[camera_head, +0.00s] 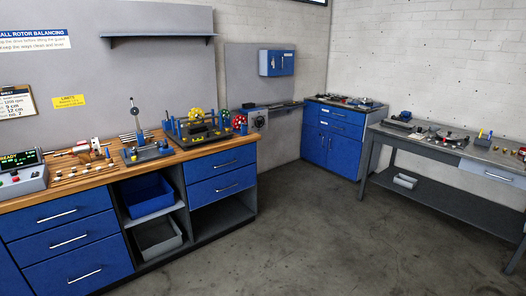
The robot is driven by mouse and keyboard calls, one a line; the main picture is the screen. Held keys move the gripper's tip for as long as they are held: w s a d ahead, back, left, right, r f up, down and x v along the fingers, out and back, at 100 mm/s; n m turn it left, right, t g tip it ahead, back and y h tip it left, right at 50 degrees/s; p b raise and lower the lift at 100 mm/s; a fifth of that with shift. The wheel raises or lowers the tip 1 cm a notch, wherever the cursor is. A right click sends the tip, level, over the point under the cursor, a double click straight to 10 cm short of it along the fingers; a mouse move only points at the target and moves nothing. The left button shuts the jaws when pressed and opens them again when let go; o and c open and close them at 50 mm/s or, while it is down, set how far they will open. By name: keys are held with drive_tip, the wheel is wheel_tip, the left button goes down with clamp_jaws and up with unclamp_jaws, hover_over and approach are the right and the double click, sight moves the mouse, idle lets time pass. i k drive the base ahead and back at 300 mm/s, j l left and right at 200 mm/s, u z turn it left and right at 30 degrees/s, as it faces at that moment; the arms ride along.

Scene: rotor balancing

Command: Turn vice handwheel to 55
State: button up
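My gripper is not in view. I cannot clearly make out a vice handwheel or a scale reading 55. A small dark device (405,115) at the back of the grey table may be a vice, but it is too small to tell. A yellow rotor (196,115) sits among blue posts on a dark stand on the bench.
The wooden bench (75,192) with blue drawers fills the left. A control box (22,180) reads READY. A blue cabinet (340,154) stands in the back corner. The grey table (400,132) at the right carries small tools. The concrete floor (300,235) between them is clear.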

sight(261, 122)
drive_tip(key=i+z, duration=0.25)
drive_tip(key=i, duration=4.65)
drive_tip(key=i+u, duration=0.15)
drive_tip(key=i, duration=0.55)
drive_tip(key=i+l+u, duration=0.15)
drive_tip(key=i, duration=0.5)
